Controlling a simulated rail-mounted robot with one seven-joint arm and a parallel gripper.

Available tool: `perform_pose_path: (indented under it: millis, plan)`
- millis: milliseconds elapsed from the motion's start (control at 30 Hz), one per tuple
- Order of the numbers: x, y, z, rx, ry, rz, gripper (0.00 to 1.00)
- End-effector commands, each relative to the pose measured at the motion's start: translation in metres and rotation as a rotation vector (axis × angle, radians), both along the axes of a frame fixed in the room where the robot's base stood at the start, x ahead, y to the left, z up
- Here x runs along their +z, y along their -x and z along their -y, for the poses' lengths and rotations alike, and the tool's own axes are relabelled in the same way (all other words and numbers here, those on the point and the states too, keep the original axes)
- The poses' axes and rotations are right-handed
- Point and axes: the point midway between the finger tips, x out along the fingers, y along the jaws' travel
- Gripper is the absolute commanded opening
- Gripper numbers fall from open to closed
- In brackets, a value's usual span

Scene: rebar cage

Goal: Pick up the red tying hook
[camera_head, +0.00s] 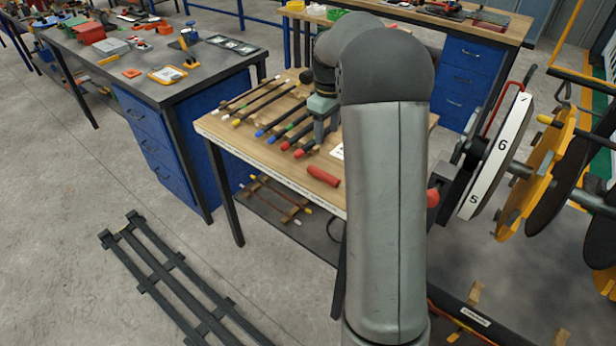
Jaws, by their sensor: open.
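A thick red handle-like piece (323,175) lies on the wooden bench top (262,155), near its front edge. Several dark rods with coloured ends lie side by side in a rack behind it; two have red ends (285,146), the nearer one also red (299,154). I cannot tell from this view which red piece is the tying hook; no hook tip is clear. My gripper (319,138) points down over the right part of the rods, close to the red-ended ones. Its fingers are open, small and partly against the rods; I see nothing held. My forearm hides the bench's right part.
A grey bench (225,75) with tools and blue drawers stands at the left. A numbered white wheel (497,155) and yellow discs (545,165) stand close at the right. A dark ladder-like frame (165,272) lies on the floor. A wooden-topped bench (490,30) is behind.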

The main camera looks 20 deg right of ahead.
Motion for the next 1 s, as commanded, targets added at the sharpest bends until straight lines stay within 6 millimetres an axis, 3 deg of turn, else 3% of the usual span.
perform_pose_path:
  millis: [400,733,1000]
  plan:
    - [-0.086,0.001,-0.001,-0.002,-0.001,-0.004,0.51]
    - [-0.114,0.001,-0.002,-0.002,-0.001,-0.003,0.51]
    - [-0.152,0.001,-0.002,-0.002,-0.002,-0.003,0.51]
